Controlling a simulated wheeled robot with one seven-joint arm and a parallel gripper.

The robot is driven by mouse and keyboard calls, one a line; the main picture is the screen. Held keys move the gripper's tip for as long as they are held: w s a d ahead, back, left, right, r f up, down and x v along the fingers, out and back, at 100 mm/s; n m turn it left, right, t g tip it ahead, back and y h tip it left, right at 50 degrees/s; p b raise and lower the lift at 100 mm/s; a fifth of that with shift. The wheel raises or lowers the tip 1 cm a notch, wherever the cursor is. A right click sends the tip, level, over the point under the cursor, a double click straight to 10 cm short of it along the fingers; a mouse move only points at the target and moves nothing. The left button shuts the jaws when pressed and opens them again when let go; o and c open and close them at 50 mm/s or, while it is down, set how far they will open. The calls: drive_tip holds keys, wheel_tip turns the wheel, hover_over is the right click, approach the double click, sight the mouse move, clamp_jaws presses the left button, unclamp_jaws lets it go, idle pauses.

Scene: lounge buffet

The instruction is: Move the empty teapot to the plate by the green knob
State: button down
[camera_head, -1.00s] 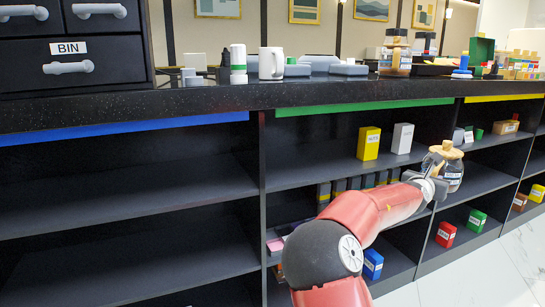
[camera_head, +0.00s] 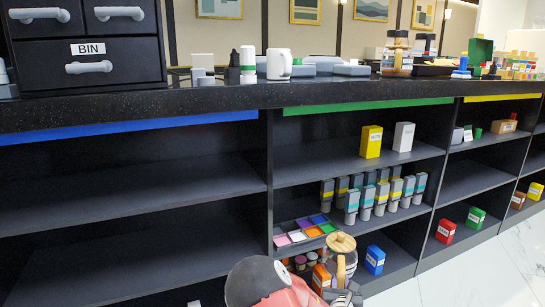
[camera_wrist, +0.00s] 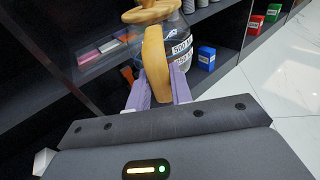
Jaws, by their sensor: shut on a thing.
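A glass teapot (camera_wrist: 172,48) with a wooden lid and a wooden handle (camera_wrist: 156,62) is in my gripper (camera_wrist: 158,92). The gripper's fingers are shut on the handle. Its glass looks dark and clear, with a label reading 500 ml. In the head view the wooden lid (camera_head: 341,242) shows low in front of the shelves, near the bottom edge. My arm hides part of the teapot there. I cannot make out a plate by a green knob in either view.
A black counter (camera_head: 200,98) runs above open shelves. A coloured palette (camera_head: 305,230) and several grey bottles (camera_head: 380,195) stand on the shelf behind the teapot. A blue box (camera_head: 374,260) is close to its right. The blue-edged shelves (camera_head: 130,190) at left are empty.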

drive_tip(key=s+a+f+n+y, duration=0.2)
drive_tip(key=s+a+f+y, duration=0.1)
drive_tip(key=s+a+f, duration=0.1)
drive_tip(key=s+a, duration=0.1)
drive_tip(key=s, duration=0.1)
drive_tip(key=shift+s+a+n, duration=0.3)
drive_tip(key=shift+a, duration=0.1)
drive_tip(key=shift+r, duration=0.15)
